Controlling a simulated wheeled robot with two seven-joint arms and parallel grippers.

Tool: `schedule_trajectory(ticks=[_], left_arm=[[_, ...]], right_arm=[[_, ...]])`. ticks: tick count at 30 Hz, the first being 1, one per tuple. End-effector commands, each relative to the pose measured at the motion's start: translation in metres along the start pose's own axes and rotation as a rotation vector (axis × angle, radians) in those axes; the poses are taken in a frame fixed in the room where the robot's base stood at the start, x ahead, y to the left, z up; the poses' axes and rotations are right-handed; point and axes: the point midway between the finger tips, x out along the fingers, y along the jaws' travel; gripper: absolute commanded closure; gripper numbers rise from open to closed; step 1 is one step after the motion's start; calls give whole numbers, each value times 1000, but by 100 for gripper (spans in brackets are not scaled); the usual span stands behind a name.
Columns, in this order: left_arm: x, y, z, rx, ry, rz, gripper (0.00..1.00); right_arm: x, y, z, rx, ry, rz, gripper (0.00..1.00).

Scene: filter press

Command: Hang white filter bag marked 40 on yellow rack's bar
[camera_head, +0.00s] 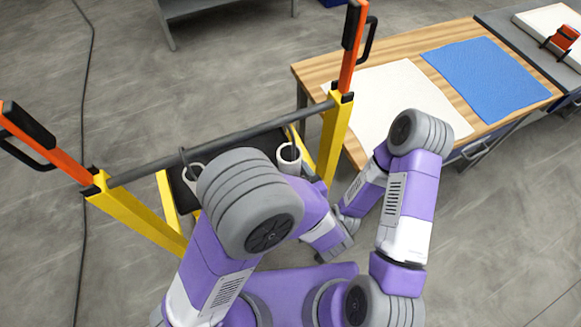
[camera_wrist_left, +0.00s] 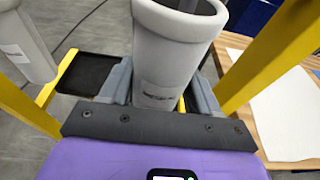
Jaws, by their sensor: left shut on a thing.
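The yellow rack (camera_head: 335,140) has a dark bar (camera_head: 225,139) between its two posts. A white, open-topped filter bag (camera_head: 288,157) is near the bar's right part, with a dark handle at its mouth. In the left wrist view, my left gripper (camera_wrist_left: 162,88) is shut around this upright bag (camera_wrist_left: 170,55); the mark on its label is too blurred to read. I cannot tell whether its handle is over the bar. My arm hides the left fingers in the head view. My right gripper (camera_head: 335,240) is low beside the rack, its fingers unclear.
A second white bag (camera_head: 192,171) is under the bar's left part, its hook at the bar; it also shows in the left wrist view (camera_wrist_left: 22,45). A dark tray (camera_wrist_left: 85,74) is below. A wooden table (camera_head: 312,72) with white and blue cloths stands right.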

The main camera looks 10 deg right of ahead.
Motion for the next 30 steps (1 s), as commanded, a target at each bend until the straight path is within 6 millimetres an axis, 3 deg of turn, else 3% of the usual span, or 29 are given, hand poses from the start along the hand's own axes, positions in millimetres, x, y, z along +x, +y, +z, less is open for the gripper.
schedule_trajectory(ticks=[29, 30], left_arm=[[77, 1, 21, -3, -2, 4, 60], [80, 1, 22, -2, -2, 3, 63]], right_arm=[[-6, -2, 0, 0, 1, 0, 60], [-7, -2, 0, 0, 1, 0, 60]])
